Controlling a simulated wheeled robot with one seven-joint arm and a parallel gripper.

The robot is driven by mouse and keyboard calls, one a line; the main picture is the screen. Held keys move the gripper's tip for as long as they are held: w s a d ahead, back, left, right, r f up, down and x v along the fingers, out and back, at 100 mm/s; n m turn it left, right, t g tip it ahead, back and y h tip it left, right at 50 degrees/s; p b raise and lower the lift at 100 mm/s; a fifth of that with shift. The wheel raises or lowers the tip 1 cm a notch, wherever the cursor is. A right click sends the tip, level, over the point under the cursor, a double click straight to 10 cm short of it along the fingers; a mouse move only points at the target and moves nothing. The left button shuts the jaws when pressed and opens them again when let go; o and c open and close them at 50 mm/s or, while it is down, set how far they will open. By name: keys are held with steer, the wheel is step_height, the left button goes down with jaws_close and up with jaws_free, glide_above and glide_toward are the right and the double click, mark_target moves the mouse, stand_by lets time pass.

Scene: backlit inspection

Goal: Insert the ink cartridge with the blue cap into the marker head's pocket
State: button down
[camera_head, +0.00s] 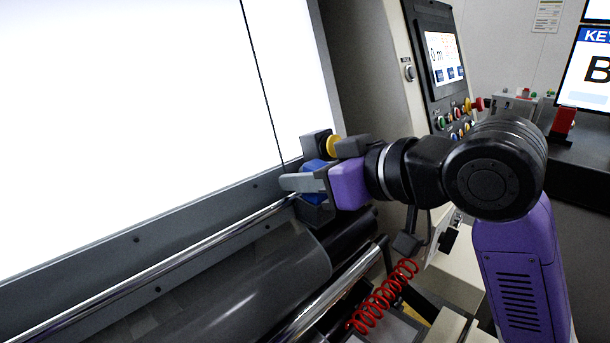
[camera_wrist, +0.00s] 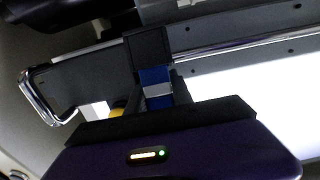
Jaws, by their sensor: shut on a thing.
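My gripper (camera_head: 308,182) is at the lower right edge of the bright panel, shut on a blue part that I take for the ink cartridge's blue cap (camera_head: 313,168). One grey finger crosses in front of the blue. The wrist view also shows the blue cap (camera_wrist: 155,75) with a pale grey band over it, and beyond it a dark block. In the head view a dark block (camera_head: 316,146) with a yellow round part sits just above the blue, likely the marker head. The cartridge's body and the pocket are hidden, so I cannot tell how deep it sits.
The backlit panel (camera_head: 120,110) fills the left. A chrome rail (camera_head: 160,270) and dark rollers run below it. A control panel with a screen (camera_head: 444,57) and coloured buttons stands at the right. A red coiled cable (camera_head: 383,298) hangs below my wrist.

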steer(key=shift+f, duration=0.5)
steer(key=c, duration=1.1)
jaws_free()
steer(key=shift+o, duration=0.2)
steer(key=shift+d, duration=0.1)
